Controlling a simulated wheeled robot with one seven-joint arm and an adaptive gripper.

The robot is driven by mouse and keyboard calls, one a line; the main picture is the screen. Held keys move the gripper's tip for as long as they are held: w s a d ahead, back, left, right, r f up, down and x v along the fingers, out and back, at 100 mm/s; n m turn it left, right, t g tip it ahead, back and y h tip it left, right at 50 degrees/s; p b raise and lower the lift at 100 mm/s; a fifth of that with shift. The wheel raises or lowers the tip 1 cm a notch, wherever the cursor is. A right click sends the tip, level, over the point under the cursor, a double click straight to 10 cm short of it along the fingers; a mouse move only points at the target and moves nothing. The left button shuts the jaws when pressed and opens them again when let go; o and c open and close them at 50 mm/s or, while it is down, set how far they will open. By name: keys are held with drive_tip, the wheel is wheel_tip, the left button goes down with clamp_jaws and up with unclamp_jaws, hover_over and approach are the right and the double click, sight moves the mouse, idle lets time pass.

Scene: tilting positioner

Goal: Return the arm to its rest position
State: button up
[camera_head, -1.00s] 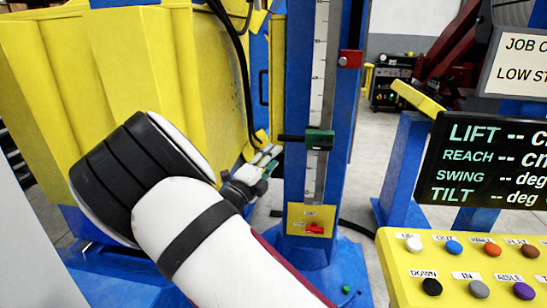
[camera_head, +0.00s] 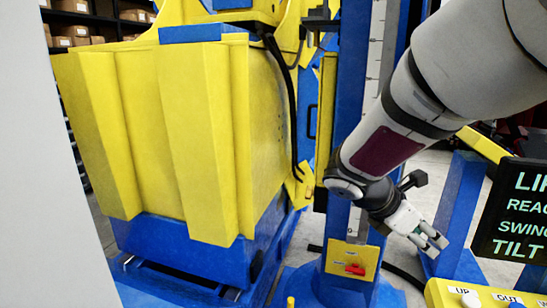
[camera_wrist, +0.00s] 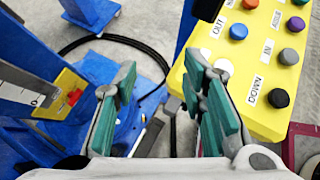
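My gripper (camera_head: 432,242) is in the head view at the lower right, at the end of my white and dark arm, which reaches down from the upper right. It points down and right, in front of the blue column (camera_head: 340,215) and above the button panel (camera_head: 480,296). In the wrist view my gripper (camera_wrist: 165,95) has its two green-padded fingers apart with nothing between them. The yellow button panel also shows close beyond the right finger (camera_wrist: 262,75). My arm hides part of the column and its scale (camera_head: 378,50).
A yellow plate with a red switch (camera_head: 355,269) is low on the column. A large yellow ribbed machine body (camera_head: 190,130) fills the left. A dark readout screen (camera_head: 515,215) stands at the right edge. A black cable (camera_wrist: 150,60) lies on the floor.

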drive_tip(key=s+a+r+m+t+y, duration=0.1)
drive_tip(key=s+a+m+y, duration=0.4)
drive_tip(key=s+m, duration=0.5)
drive_tip(key=s+a+r+m+t+y, duration=0.1)
drive_tip(key=s+a+m+y, duration=0.3)
drive_tip(key=s+m, duration=0.6)
drive_tip(key=shift+s+a+r+t+y, duration=0.3)
drive_tip(key=shift+s+a+r+y, duration=0.1)
drive_tip(key=shift+s+a+r, duration=0.45)
drive_tip(key=shift+w+d, duration=0.1)
drive_tip(key=shift+d, duration=0.05)
